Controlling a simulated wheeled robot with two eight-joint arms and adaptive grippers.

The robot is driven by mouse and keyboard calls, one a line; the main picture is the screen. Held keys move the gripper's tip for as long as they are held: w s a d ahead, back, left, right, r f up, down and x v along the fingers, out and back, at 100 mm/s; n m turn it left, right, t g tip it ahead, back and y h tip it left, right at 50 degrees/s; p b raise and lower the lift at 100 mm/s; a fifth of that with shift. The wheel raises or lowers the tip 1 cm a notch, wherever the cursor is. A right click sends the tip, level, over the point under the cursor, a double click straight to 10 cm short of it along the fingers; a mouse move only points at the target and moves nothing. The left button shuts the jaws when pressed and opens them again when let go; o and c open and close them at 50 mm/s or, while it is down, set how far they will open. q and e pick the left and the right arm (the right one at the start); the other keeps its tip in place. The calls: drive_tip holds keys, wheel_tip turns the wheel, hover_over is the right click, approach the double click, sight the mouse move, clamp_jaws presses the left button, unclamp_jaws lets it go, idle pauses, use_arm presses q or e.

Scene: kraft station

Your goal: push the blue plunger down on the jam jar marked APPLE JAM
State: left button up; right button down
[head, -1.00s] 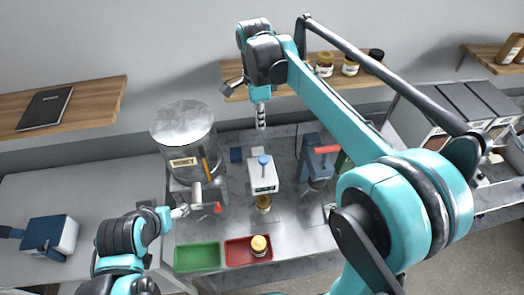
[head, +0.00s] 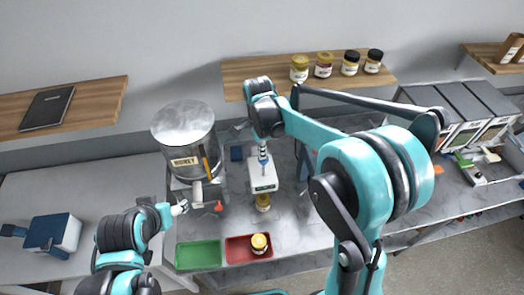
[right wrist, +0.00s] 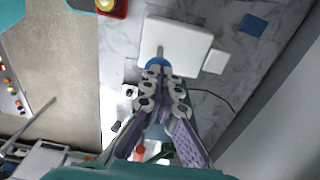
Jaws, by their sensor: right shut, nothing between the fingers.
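A white press with a small display (head: 264,184) stands on the bench, and its top also shows in the right wrist view (right wrist: 178,45). Its blue plunger (right wrist: 156,62) is on top, partly covered by my fingertips. A jar (head: 263,202) with a yellowish body stands under the press's front; its label is too small to read. My right gripper (head: 262,153) is shut and empty, pointing down at the plunger; its fingertips (right wrist: 160,75) look at or just above it, and contact is unclear. My left gripper (head: 180,208) is at the left, away from the press; its fingers are too small to judge.
A honey tank (head: 183,135) stands left of the press. A green tray (head: 198,255) and a red tray (head: 236,250) with a yellow-lidded jar (head: 259,243) lie in front. A shelf (head: 240,75) behind holds several jars. Another device stands right of the press, partly hidden by my arm.

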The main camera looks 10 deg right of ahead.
drive_tip(key=b, duration=0.6)
hover_over(262, 175)
drive_tip(key=f, duration=0.7)
drive_tip(key=shift+w+f, duration=0.2)
drive_tip(key=shift+f, duration=0.05)
drive_tip(key=shift+s+f+b, duration=0.15)
drive_tip(key=shift+s+b, duration=0.15)
drive_tip(key=shift+s+a, duration=0.1)
drive_tip(key=shift+s, duration=0.2)
drive_tip(key=shift+w+f, duration=0.2)
drive_tip(key=shift+w, duration=0.45)
drive_tip(key=shift+s+r, duration=0.1)
drive_tip(key=shift+r, duration=0.1)
